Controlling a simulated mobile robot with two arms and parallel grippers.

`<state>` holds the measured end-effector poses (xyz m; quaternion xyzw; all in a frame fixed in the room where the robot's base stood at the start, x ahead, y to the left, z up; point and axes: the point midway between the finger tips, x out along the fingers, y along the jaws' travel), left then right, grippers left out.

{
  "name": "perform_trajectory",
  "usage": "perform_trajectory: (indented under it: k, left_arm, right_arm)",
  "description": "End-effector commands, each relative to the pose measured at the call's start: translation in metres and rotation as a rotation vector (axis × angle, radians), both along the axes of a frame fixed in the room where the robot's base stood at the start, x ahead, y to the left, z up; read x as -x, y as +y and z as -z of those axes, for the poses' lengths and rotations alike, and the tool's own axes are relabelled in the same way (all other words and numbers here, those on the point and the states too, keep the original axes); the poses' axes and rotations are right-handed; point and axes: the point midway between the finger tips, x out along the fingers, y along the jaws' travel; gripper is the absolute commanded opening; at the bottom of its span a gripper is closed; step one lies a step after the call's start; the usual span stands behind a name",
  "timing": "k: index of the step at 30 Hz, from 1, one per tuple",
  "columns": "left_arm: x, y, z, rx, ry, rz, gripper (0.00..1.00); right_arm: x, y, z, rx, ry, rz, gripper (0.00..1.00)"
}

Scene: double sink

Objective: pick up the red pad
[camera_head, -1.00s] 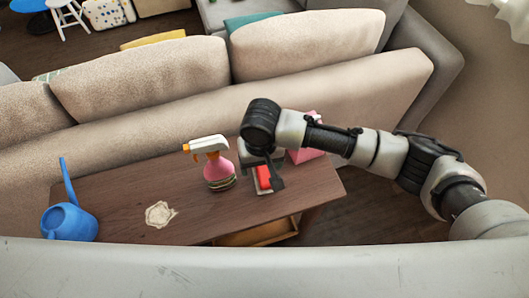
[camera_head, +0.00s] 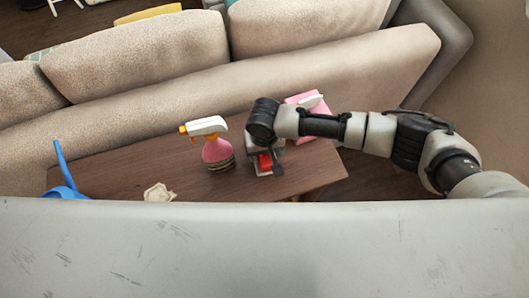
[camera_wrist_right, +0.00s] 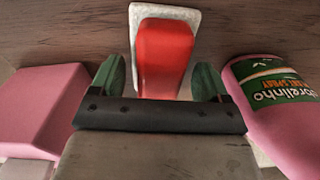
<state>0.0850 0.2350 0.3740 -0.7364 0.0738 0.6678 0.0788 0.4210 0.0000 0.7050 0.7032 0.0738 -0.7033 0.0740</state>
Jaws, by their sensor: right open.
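The red pad (camera_head: 264,163) lies on the wooden table, on a pale white-grey piece, partly hidden by my right gripper in the head view. In the right wrist view the red pad (camera_wrist_right: 165,58) stands out from its white backing (camera_wrist_right: 192,18), between and beyond the two fingers. My right gripper (camera_head: 272,168) is above it, pointing down; its fingers also show in the right wrist view (camera_wrist_right: 162,85). It is open, with a finger on either side of the pad's near end. I cannot tell whether they touch it. My left gripper is out of view.
A pink spray bottle (camera_head: 217,151) stands close left of the gripper, and a pink box-like container (camera_head: 305,103) close to its right. A cloth (camera_head: 159,193) and a blue watering can (camera_head: 65,180) are farther left. A sofa (camera_head: 140,135) backs the table (camera_head: 130,166).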

Motion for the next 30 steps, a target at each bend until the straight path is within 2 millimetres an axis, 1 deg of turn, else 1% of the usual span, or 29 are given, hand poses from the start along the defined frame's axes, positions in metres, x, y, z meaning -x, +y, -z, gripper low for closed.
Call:
perform_trajectory:
  k: [1, 3, 9, 11, 18, 20, 27, 30]
  left_arm:
    - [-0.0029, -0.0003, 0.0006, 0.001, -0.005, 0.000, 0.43]
    - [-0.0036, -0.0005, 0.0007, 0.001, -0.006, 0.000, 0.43]
    - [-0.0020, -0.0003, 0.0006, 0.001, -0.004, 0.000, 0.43]
    - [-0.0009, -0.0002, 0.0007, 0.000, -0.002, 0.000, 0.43]
    - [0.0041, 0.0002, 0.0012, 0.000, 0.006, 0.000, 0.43]
    - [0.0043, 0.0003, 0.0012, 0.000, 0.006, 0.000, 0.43]
    - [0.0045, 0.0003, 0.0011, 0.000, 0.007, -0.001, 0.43]
    - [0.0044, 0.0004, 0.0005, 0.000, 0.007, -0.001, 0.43]
  right_arm:
    - [0.0003, 0.0003, 0.0050, 0.000, 0.000, 0.000, 0.77]
    - [0.0000, 0.0000, 0.0077, 0.000, 0.000, 0.000, 0.77]
    - [0.0001, -0.0001, 0.0079, 0.000, 0.000, 0.000, 0.77]
    - [0.0001, -0.0001, 0.0079, 0.000, 0.000, 0.000, 0.69]
    - [0.0000, -0.0001, 0.0077, 0.000, 0.000, 0.000, 0.32]
    - [0.0000, -0.0001, 0.0077, 0.000, 0.000, 0.000, 0.24]
    - [-0.0001, -0.0001, 0.0068, -0.001, 0.000, 0.000, 0.23]
    - [-0.0001, 0.0002, 0.0026, -0.002, -0.001, -0.001, 0.23]
